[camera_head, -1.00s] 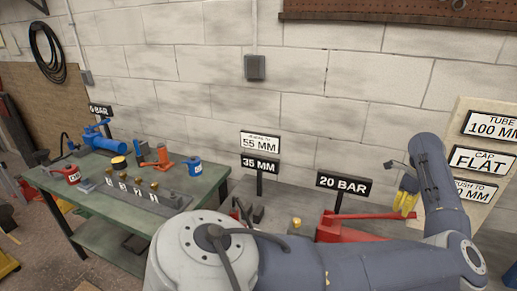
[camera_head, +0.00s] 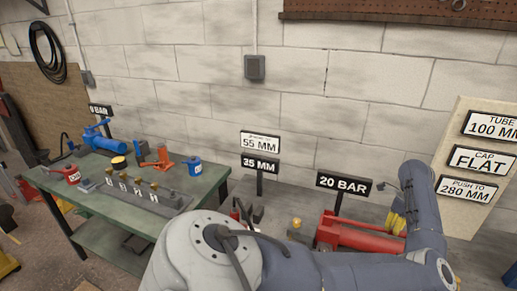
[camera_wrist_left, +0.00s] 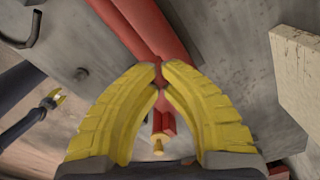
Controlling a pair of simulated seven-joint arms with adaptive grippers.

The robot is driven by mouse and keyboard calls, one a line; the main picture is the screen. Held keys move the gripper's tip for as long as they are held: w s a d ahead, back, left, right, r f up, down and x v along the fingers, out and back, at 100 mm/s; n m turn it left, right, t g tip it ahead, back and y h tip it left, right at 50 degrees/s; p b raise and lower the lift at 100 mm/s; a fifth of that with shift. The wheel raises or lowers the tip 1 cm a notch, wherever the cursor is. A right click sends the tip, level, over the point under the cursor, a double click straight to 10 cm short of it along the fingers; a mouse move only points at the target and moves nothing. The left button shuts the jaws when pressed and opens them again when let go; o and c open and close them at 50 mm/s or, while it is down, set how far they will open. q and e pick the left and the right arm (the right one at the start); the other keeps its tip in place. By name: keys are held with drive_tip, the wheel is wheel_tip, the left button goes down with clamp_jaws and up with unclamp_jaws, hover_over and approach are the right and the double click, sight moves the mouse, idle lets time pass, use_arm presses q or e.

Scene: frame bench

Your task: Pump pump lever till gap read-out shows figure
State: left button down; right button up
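In the left wrist view the yellow fingers of the left gripper (camera_wrist_left: 160,78) are drawn together, tips almost meeting over the red pump parts (camera_wrist_left: 168,30). Whether the lever lies between the tips is unclear. The gap read-out (camera_head: 259,166) shows 35 MM, under a target sign (camera_head: 260,143) reading 55 MM. The pressure sign (camera_head: 343,184) reads 20 BAR.
A green bench (camera_head: 130,222) at left holds a blue pump (camera_head: 106,143), a manifold block (camera_head: 140,197) and small cans. Dark jaws (camera_head: 250,211) show beside my arm. A panel (camera_head: 470,160) with signs leans at right.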

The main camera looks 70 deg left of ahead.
use_arm(q)
wheel_tip(320, 180, up, 10)
idle(0.8)
drive_tip(key=shift+f, duration=0.2)
idle(0.7)
drive_tip(key=shift+r, duration=0.2)
idle(2.1)
drive_tip(key=shift+f, duration=0.15)
idle(0.7)
idle(2.3)
